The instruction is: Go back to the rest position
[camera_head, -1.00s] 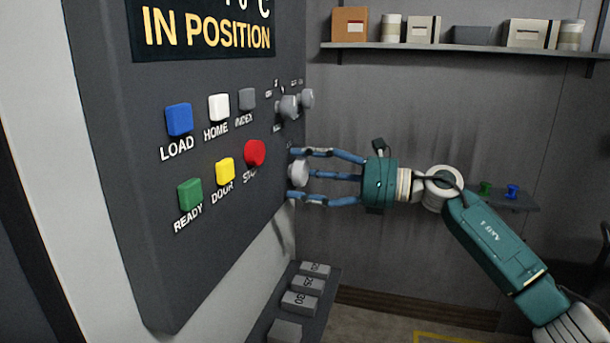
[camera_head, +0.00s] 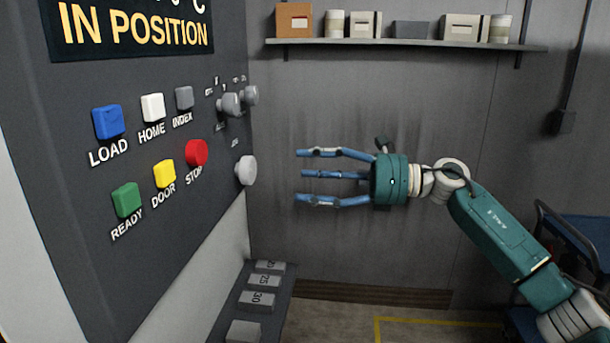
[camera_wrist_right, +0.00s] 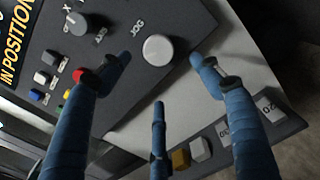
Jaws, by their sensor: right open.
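My right gripper (camera_head: 308,175) is open and empty, its three blue fingers pointing left toward the control panel (camera_head: 60,200). A clear gap separates its fingertips from the round pale JOG knob (camera_head: 246,170) on the panel. In the right wrist view the JOG knob (camera_wrist_right: 158,49) shows ahead, between the spread fingers (camera_wrist_right: 160,95), with nothing held. My left gripper is in no view.
The panel carries blue LOAD (camera_head: 108,122), red STOP (camera_head: 196,152) and other buttons, with selector knobs (camera_head: 230,104) above the JOG knob. Below is a ledge with numbered blocks (camera_head: 257,300). A wall shelf (camera_head: 400,44) holds boxes and cans. A blue cart (camera_head: 585,235) stands at right.

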